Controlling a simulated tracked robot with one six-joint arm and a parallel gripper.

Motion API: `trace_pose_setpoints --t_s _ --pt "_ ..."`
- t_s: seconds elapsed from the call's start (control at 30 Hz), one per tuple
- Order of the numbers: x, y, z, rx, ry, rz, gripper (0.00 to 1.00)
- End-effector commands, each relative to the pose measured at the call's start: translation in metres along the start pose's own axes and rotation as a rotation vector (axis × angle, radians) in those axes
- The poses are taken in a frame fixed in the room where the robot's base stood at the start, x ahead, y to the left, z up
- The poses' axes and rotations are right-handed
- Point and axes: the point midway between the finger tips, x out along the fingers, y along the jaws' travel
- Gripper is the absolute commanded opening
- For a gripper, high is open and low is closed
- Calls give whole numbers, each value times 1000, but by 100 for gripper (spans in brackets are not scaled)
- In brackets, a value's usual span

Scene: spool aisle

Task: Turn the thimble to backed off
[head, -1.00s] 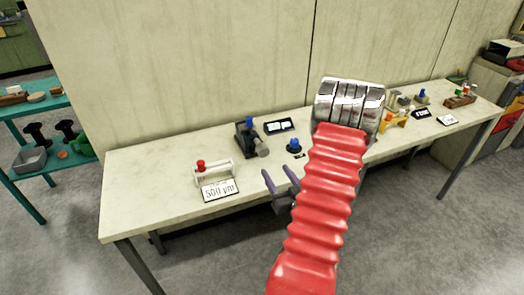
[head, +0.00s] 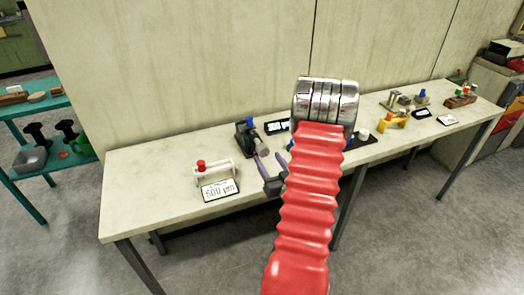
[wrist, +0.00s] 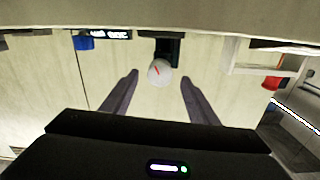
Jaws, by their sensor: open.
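The thimble (head: 263,146) is a grey cylinder on the front of a black device (head: 243,136) with a blue knob on top. In the wrist view the thimble (wrist: 159,72) shows its round pale end face with a red line, slightly tilted. My gripper (head: 269,157) is open and empty, with its purple fingers pointing at the thimble from the front. In the wrist view my gripper (wrist: 160,77) has one finger on each side of the thimble's end face. Whether the fingers reach alongside it, I cannot tell. No contact shows.
A white frame with a red knob (head: 201,164) and a 500 µm sign (head: 219,189) stand to the left. A dark display (head: 277,127) is behind. A blue knob (wrist: 85,42) shows in the wrist view. Yellow parts (head: 393,121) lie farther right on the bench.

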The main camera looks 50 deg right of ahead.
Motion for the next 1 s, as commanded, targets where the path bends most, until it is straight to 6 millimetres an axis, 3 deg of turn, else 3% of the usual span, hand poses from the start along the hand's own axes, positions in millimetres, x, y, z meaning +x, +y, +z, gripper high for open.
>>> trace_pose_setpoints --t_s 0.2,0.43,0.83,1.0 --pt "35 -1 -1 -1 2 -3 54" --pt "62 0 0 0 1 0 54" --pt "68 0 0 1 0 1 54" --pt "68 0 0 1 0 1 42"
